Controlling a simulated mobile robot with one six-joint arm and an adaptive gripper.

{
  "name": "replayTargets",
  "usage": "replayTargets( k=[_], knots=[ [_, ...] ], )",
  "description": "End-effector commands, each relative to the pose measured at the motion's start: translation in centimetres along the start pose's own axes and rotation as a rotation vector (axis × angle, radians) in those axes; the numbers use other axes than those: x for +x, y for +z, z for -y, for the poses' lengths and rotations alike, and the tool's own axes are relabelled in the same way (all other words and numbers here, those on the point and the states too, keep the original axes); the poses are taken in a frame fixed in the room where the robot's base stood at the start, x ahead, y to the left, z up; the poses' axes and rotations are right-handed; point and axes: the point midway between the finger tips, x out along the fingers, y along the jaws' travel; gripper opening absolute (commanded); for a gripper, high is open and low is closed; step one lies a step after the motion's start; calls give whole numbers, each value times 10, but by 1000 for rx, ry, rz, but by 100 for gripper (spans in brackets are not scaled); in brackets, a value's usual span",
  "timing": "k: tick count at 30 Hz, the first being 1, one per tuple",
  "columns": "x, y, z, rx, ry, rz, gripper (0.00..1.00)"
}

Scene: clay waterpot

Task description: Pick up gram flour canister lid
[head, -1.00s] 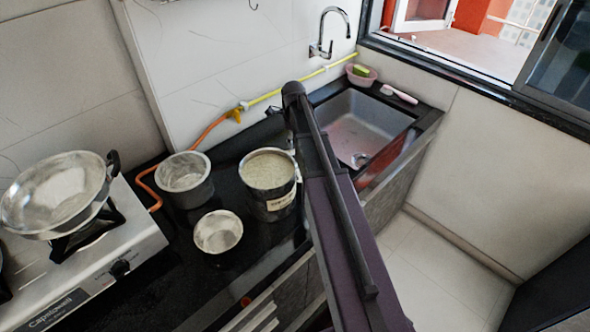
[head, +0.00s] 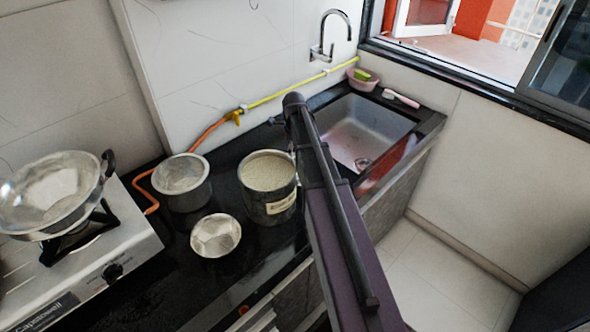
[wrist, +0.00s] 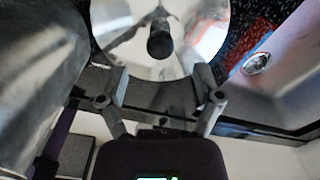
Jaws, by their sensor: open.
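The lid (wrist: 190,25) is a round, shiny metal disc with a black knob (wrist: 160,45) at its middle. It lies on the black counter between a metal canister and the sink in the wrist view. My gripper (wrist: 162,75) is open, with its fingers spread to either side below the knob in the picture. Whether they touch the lid I cannot tell. In the head view the lid and my gripper are hidden behind my arm. The open, labelled canister (head: 270,207) holds beige flour and stands beside my arm; its side fills the left of the wrist view (wrist: 35,75).
A steel pot (head: 183,195) and a small steel bowl (head: 216,236) stand left of the canister. A pan (head: 50,195) sits on the stove (head: 90,270). The sink (head: 365,125), its drain in the wrist view (wrist: 257,63), lies right of my arm. A wall closes the back.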

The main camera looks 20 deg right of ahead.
Motion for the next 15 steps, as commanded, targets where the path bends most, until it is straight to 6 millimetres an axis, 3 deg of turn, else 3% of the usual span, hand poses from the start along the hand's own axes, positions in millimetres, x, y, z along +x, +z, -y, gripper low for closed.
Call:
replayTargets(
  k=[15],
  knots=[
    [31, -2, -1, 1, 0, 0, 84]
  ],
)
